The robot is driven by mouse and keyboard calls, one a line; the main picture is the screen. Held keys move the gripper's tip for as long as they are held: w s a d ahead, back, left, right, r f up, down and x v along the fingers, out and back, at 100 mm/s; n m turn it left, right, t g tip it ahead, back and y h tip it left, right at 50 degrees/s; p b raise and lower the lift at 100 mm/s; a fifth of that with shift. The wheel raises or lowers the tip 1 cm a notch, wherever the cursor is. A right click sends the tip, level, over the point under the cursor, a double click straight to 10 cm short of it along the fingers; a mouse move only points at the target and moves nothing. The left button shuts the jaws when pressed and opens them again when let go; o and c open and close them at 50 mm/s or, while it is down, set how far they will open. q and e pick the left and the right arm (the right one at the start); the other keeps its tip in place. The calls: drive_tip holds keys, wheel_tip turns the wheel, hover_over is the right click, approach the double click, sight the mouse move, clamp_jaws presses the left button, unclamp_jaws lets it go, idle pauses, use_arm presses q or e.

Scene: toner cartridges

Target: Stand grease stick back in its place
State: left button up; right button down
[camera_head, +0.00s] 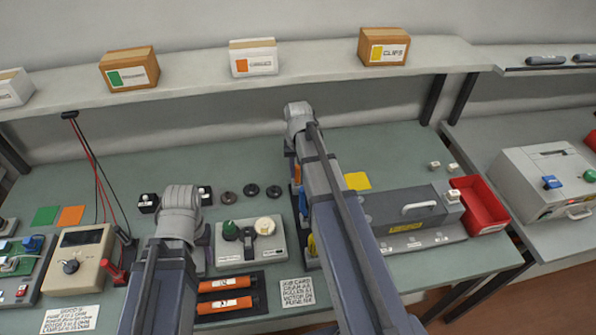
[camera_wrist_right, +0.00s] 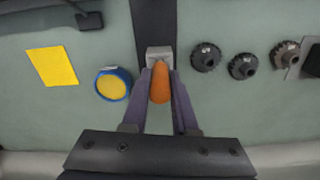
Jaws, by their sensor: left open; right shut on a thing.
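The grease stick, an orange rounded stick (camera_wrist_right: 160,84), is between the fingers of my right gripper (camera_wrist_right: 160,82) in the right wrist view. That gripper is shut on it. A small grey block (camera_wrist_right: 159,53) on a dark strip lies just beyond the stick's end; I cannot tell whether they touch. In the head view a bit of orange (camera_head: 297,173) shows beside my right arm, which hides most of that spot. My left gripper (camera_head: 203,247) is open and largely hidden by its own arm, near the grey control box (camera_head: 250,243).
A blue-rimmed yellow round item (camera_wrist_right: 113,84) and a yellow card (camera_wrist_right: 52,67) lie to one side of the stick, dark knobbed discs (camera_wrist_right: 206,57) to the other. A red bin (camera_head: 481,204) stands at right. Orange tubes (camera_head: 228,304) lie in front.

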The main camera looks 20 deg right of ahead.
use_arm(q)
drive_tip(key=shift+f, duration=0.1)
use_arm(e)
drive_tip(key=shift+f, duration=0.1)
drive_tip(key=c, duration=0.6)
unclamp_jaws()
wheel_tip(320, 180, up, 8)
drive_tip(key=p, duration=0.7)
drive_tip(key=shift+p, duration=0.4)
use_arm(q)
wheel_tip(320, 180, up, 8)
use_arm(e)
drive_tip(key=shift+f, duration=0.1)
use_arm(q)
drive_tip(key=shift+f, duration=0.1)
